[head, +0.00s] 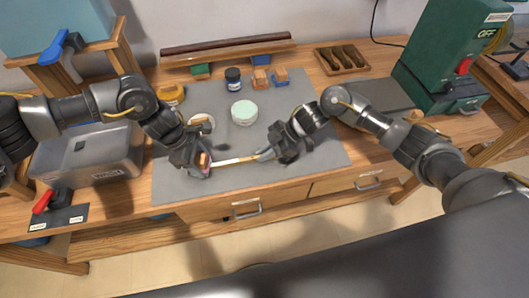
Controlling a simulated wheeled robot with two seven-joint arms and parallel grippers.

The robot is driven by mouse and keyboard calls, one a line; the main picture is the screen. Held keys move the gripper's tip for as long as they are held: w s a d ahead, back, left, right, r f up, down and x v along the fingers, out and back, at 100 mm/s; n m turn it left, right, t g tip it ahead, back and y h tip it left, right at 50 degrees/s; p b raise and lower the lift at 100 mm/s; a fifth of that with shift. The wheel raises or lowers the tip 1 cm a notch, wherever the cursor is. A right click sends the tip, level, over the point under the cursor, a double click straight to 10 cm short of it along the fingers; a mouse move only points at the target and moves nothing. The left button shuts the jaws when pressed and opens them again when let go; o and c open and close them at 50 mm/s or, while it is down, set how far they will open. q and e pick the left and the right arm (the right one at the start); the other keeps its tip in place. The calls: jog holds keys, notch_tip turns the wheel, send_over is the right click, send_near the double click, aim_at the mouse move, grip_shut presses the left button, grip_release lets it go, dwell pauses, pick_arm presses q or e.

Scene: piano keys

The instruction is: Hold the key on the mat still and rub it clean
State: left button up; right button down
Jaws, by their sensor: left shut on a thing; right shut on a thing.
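The key (234,161) is a thin, pale strip lying low over the front of the grey mat (310,172), between my two grippers. My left gripper (203,162) is at the key's left end, shut on a small wood-coloured block (204,158) with a pinkish edge low down. The block is at or against the key; I cannot tell whether it presses on it. My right gripper (265,154) is at the key's right end and shut on it. The fingers hide that end.
A pale green round tub (243,112) and a dark jar (233,79) stand on the mat behind the grippers. A grey metal bin (88,153) is on the left. A green machine (450,55) stands at the right. The mat's front right is clear.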

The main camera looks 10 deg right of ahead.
pick_arm(q)
jog(key=shift+a+f, duration=0.1)
jog(key=shift+a, duration=0.1)
jog(key=shift+a, duration=1.1)
jog(key=shift+d, duration=0.2)
jog(key=shift+d, duration=1.15)
jog(key=shift+d, duration=1.25)
jog(key=shift+a, duration=0.1)
